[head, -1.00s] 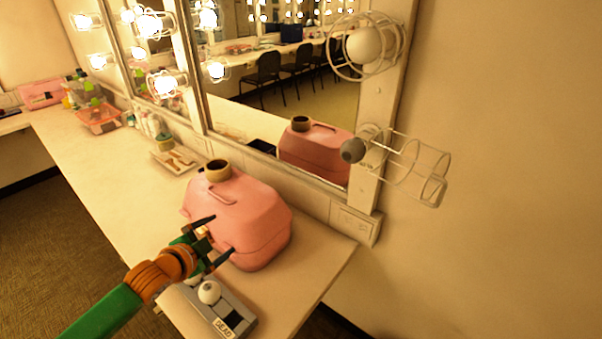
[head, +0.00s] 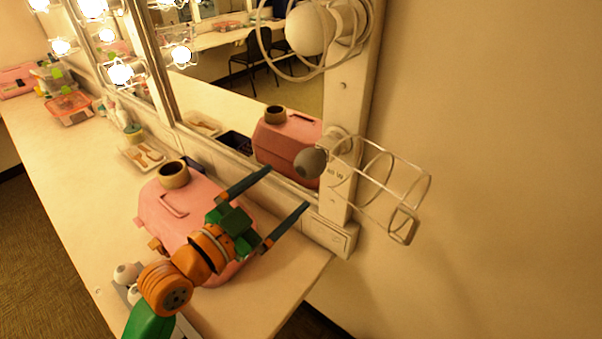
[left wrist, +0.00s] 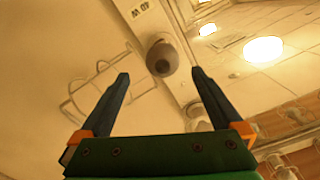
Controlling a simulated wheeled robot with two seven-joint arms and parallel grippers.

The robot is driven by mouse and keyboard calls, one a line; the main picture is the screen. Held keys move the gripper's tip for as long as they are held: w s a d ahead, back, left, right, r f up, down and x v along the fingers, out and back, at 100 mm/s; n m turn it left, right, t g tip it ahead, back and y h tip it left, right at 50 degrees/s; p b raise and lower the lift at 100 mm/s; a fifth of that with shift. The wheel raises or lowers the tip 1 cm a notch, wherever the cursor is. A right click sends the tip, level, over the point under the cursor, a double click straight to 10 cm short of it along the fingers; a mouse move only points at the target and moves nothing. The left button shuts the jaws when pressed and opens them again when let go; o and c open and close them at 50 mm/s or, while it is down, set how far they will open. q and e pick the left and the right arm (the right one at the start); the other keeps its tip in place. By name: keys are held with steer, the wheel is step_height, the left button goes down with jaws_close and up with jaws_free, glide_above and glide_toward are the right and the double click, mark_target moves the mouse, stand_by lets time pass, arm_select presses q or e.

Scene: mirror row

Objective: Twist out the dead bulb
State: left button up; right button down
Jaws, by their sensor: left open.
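The dead bulb (head: 311,162) is grey and dull and sits in its socket low on the mirror frame's right post. Its wire cage (head: 395,185) is swung open to the right. My left gripper (head: 287,187) is open and empty, its fingers pointing up toward the bulb from below left. In the left wrist view the bulb (left wrist: 162,58) appears between and just beyond the fingertips of the left gripper (left wrist: 160,72), with no clear contact. My right gripper is not in view.
A pink case (head: 160,215) stands on the counter (head: 90,190) behind my left arm. A grey tray with white bulbs (head: 125,273) is partly hidden by that arm. A large white bulb (head: 310,30) in a closed cage is above. The wall right of the cage is clear.

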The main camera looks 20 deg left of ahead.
mark_target(300, 171)
arm_select(q)
steer(key=x, duration=0.2)
steer(key=b+x, duration=0.1)
steer(key=x, duration=0.5)
steer(key=shift+r+b, duration=0.25)
steer(key=shift+b, duration=0.05)
steer(key=shift+w+d+r, duration=0.1)
steer(key=shift+w+r, duration=0.05)
steer(key=shift+w, duration=0.5)
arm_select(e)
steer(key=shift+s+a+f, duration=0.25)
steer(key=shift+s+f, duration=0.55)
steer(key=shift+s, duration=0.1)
arm_select(q)
steer(key=shift+w+d, duration=0.1)
steer(key=shift+d, duration=0.05)
steer(key=c, duration=1.1)
